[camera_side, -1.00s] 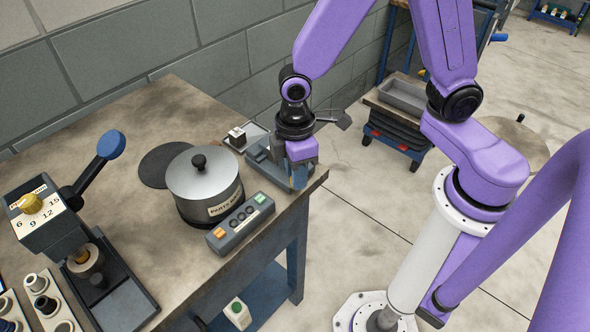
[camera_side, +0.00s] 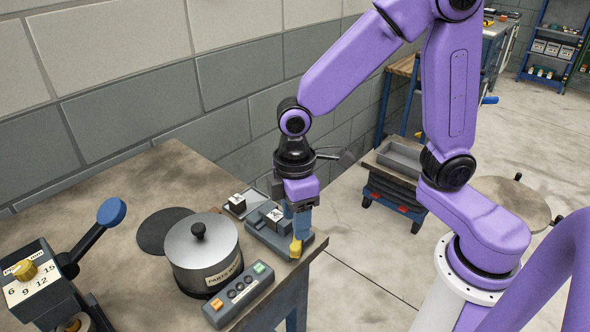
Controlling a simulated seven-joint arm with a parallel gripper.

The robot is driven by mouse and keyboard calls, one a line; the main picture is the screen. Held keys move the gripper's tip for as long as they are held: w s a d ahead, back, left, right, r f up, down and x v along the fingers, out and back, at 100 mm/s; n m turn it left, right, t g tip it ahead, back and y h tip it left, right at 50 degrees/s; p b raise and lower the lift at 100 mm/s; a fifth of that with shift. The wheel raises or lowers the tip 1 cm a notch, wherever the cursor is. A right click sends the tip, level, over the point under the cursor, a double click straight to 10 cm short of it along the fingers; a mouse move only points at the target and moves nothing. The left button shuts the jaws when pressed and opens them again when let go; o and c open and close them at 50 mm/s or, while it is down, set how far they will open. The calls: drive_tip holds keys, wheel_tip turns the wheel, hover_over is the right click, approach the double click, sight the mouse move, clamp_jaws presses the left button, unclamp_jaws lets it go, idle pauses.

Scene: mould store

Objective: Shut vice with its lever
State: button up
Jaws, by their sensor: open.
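The vice (camera_side: 262,232) is a low blue-grey fixture near the right corner of the workbench. A small block with a dark-and-white marked top (camera_side: 274,216) sits at it, apparently between its jaws. A yellow piece (camera_side: 296,248) shows at the vice's right end, likely the lever's grip; the rest of the lever is hidden or unclear. My gripper (camera_side: 300,228) points down over the vice's right end, its fingers open, just above or beside the yellow piece. I cannot tell whether they touch it.
A lidded metal pot (camera_side: 203,252) and a button box (camera_side: 238,295) stand left of the vice. A small cube on a tray (camera_side: 237,203) lies behind it. A blue-knobbed lever press (camera_side: 40,285) is at far left. A dark round mat (camera_side: 165,232) lies behind the pot.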

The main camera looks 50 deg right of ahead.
wheel_tip(320, 180, up, 11)
drive_tip(key=shift+w+f, duration=0.15)
drive_tip(key=shift+w, duration=0.05)
drive_tip(key=shift+d, duration=0.1)
drive_tip(key=s+d+f, duration=0.3)
drive_tip(key=s+d, duration=0.2)
drive_tip(key=s, duration=0.2)
drive_tip(key=s+d+f, duration=0.3)
drive_tip(key=s+d, duration=0.2)
drive_tip(key=s, duration=0.2)
drive_tip(key=shift+d+t, duration=0.25)
drive_tip(key=shift+t, duration=0.05)
drive_tip(key=o, duration=0.3)
drive_tip(key=shift+s+d+f, duration=0.2)
drive_tip(key=shift+s, duration=0.05)
drive_tip(key=o, duration=0.6)
drive_tip(key=w+a+r+m, duration=0.2)
drive_tip(key=w+a+m, duration=0.4)
drive_tip(key=w, duration=0.8)
drive_tip(key=w+a+r+m, duration=0.25)
drive_tip(key=w+a, duration=0.65)
drive_tip(key=w, duration=0.5)
drive_tip(key=w+f+m, duration=0.3)
drive_tip(key=w+m, duration=0.1)
drive_tip(key=w, duration=0.5)
wheel_tip(320, 180, down, 9)
drive_tip(key=shift+w+d+f, duration=0.1)
drive_tip(key=shift+d, duration=0.05)
